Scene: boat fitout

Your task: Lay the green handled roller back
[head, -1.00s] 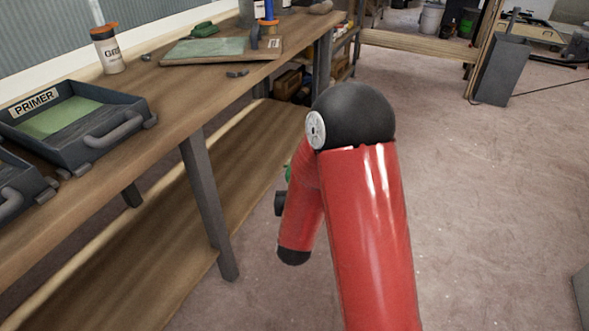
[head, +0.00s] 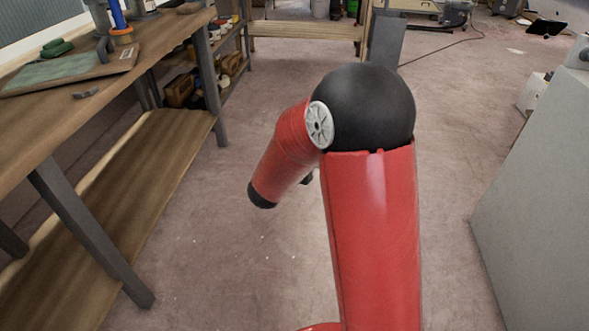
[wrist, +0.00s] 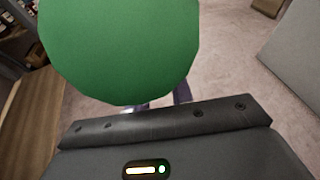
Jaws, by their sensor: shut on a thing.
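The green handled roller (wrist: 120,45) fills the upper left of the wrist view as a large, smooth green rounded end. My gripper (wrist: 165,100) is shut on it; the fingers are mostly hidden behind the green part, and only small bits of them show beneath it. The roller's other end is hidden. In the head view the gripper and roller are hidden behind my red arm. No roller tray shows in the head view now.
The wooden workbench (head: 110,95) runs along the left, with a green-topped board (head: 65,72), a green block (head: 57,48) and a blue-and-orange item (head: 118,18). A grey block-like unit (head: 545,180) stands at right. The floor (head: 230,240) between is clear.

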